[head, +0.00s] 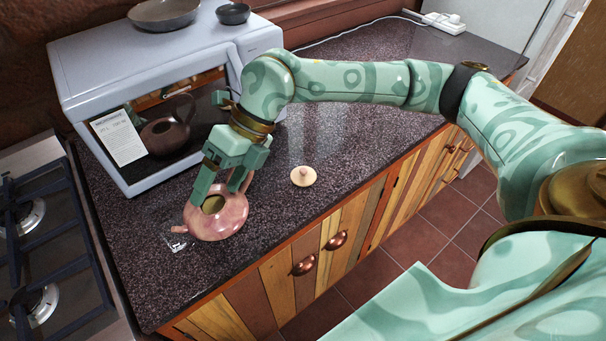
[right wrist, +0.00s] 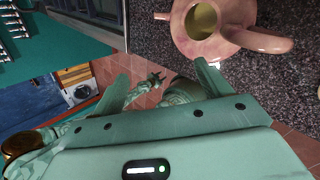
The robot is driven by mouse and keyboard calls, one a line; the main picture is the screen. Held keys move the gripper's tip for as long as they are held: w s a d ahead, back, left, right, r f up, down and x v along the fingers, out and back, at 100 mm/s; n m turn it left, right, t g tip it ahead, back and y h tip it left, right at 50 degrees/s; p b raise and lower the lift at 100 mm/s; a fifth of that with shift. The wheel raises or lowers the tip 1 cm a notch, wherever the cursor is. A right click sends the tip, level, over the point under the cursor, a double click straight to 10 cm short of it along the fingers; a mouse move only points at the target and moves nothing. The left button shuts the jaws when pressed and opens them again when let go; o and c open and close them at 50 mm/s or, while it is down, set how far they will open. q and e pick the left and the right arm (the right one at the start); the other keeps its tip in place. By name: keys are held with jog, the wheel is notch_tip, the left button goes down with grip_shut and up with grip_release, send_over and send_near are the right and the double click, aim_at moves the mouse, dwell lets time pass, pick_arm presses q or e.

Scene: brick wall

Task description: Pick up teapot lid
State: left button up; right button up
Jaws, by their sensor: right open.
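The teapot lid (head: 303,176), a pale round disc with a small knob, lies on the dark speckled counter right of the teapot in the head view. The pinkish teapot (head: 232,222) stands uncovered, its opening showing. My right gripper (head: 218,196) is open, with its fingers down at the teapot, left of the lid and apart from it. I cannot tell whether a finger touches the teapot. In the right wrist view the open fingers (right wrist: 162,78) hold nothing, and the teapot (right wrist: 188,32) shows at the top. The lid does not show there. My left gripper is not in view.
A microwave (head: 150,62) stands behind the teapot, with its dark front reflecting the teapot and pans on top. A stove (head: 50,240) is at the left. The counter (head: 330,150) around the lid is clear, with its front edge close by.

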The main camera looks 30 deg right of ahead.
jog(key=w+d+m+h, duration=0.2)
jog(key=w+d+h, duration=0.15)
jog(key=d, duration=0.55)
notch_tip(320, 180, up, 4)
jog(key=f+m+h, duration=0.1)
jog(key=m+h, duration=0.2)
jog(key=h, duration=0.1)
send_over(303, 169)
jog(key=shift+t, duration=0.3)
jog(key=f+b, duration=0.1)
jog(key=f, duration=0.5)
jog(key=f+b, duration=0.1)
jog(key=f, duration=0.2)
jog(key=shift+w+d+f+b, duration=0.2)
jog(key=shift+d+f+b, duration=0.05)
jog(key=shift+d+b, duration=0.1)
jog(key=f, duration=0.2)
jog(key=f+b, duration=0.1)
jog(key=f, duration=0.3)
jog(key=shift+s+a+b, duration=0.25)
jog(key=shift+a+b, duration=0.1)
jog(key=shift+r, duration=0.1)
jog(key=shift+c, duration=0.4)
jog(key=c, duration=0.9)
